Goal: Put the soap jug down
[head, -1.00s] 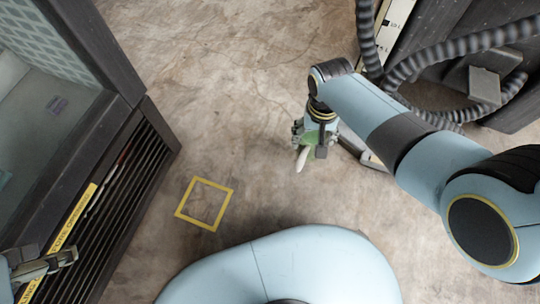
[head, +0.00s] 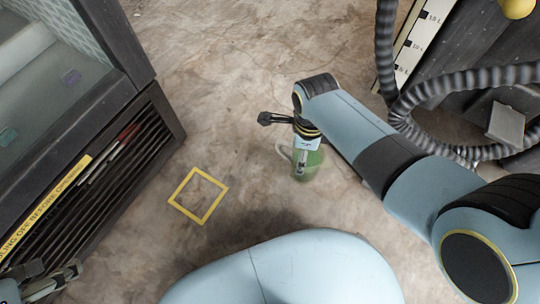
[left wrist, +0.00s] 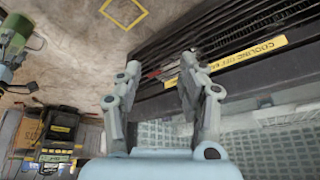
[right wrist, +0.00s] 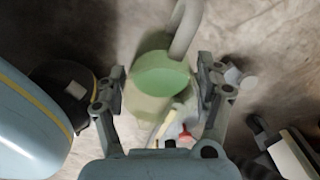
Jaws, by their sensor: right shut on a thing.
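The soap jug (head: 312,165) is green with a pale handle on its left side, in the middle of the head view. My right gripper (head: 305,150) is shut on it. In the right wrist view the jug (right wrist: 160,75) sits between the fingers, its handle pointing up the picture. I cannot tell whether its base touches the floor. The jug also shows at the upper left of the left wrist view (left wrist: 15,38). My left gripper (left wrist: 158,75) is open and empty beside the dark cabinet, and shows at the lower left of the head view (head: 62,275).
A yellow square outline (head: 211,178) marks the floor left of the jug, with bare floor inside and around it. A dark slatted cabinet (head: 115,155) with a yellow label stands at the left. Grey ribbed hoses (head: 470,75) and a dark unit are at the right.

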